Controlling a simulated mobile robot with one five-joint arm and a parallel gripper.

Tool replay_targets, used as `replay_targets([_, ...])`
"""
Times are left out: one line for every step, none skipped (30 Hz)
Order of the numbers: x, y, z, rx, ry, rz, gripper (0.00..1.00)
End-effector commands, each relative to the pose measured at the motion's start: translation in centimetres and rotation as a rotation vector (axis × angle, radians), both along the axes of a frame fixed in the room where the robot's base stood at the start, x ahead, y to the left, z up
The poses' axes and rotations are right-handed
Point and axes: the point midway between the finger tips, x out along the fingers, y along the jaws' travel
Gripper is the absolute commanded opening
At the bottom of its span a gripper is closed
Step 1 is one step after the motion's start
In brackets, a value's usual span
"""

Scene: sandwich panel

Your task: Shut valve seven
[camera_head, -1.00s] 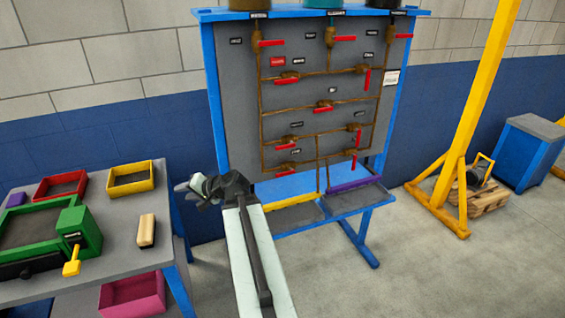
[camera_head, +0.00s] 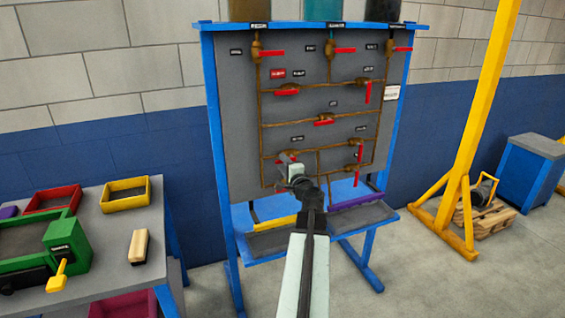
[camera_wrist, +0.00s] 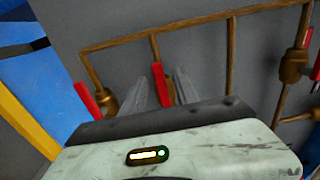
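The grey valve panel (camera_head: 225,130) stands ahead in a blue frame, with brown pipes and several red-handled valves. Its small labels are unreadable, so I cannot tell which valve is number seven. A red handle (camera_wrist: 158,75) shows at the gap, close to the left finger; contact is unclear. Another red handle (camera_wrist: 87,99) is at left, and a brass valve (camera_wrist: 294,65) at right.
A blue-framed shelf with yellow (camera_head: 275,223) and purple (camera_head: 355,200) bins is below the panel. A table (camera_head: 130,210) with trays and a green device (camera_head: 69,247) is at left. A yellow post (camera_head: 480,110) stands at right. The floor between is clear.

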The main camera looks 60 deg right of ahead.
Motion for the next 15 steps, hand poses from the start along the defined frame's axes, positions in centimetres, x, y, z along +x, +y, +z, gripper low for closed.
replay_targets([1.0, -0.9, 0.0, 0.0, 0.0, 0.002, 0.36])
replay_targets([1.3, -1.1, 0.0, 0.0, 0.0, 0.001, 0.36])
replay_targets([1.6, -1.4, 0.0, 0.0, 0.0, 0.0, 0.36])
replay_targets([1.8, -1.5, 0.0, 0.0, 0.0, 0.0, 0.36])
replay_targets([1.9, -1.5, 0.0, 0.0, 0.0, 0.0, 0.36])
replay_targets([2.0, -1.6, 0.0, 0.0, 0.0, 0.0, 0.36])
replay_targets([2.0, -1.5, 0.0, 0.0, 0.0, -0.001, 0.36])
replay_targets([2.0, -1.5, 0.0, 0.0, 0.0, -0.001, 0.36])
replay_targets([2.0, -1.5, 0.0, 0.0, 0.0, -0.001, 0.36])
replay_targets([2.0, -1.5, 0.0, 0.0, 0.0, -0.001, 0.36])
replay_targets([1.9, -1.5, 0.0, 0.0, 0.0, -0.001, 0.36])
replay_targets([1.9, -1.5, 0.0, 0.0, 0.0, -0.001, 0.31])
replay_targets([1.9, -1.5, 0.0, 0.0, 0.0, -0.001, 0.22])
replay_targets([1.9, -1.5, 0.0, 0.0, 0.0, -0.001, 0.14])
replay_targets([1.9, -1.5, 0.0, -0.001, 0.001, -0.001, 0.03])
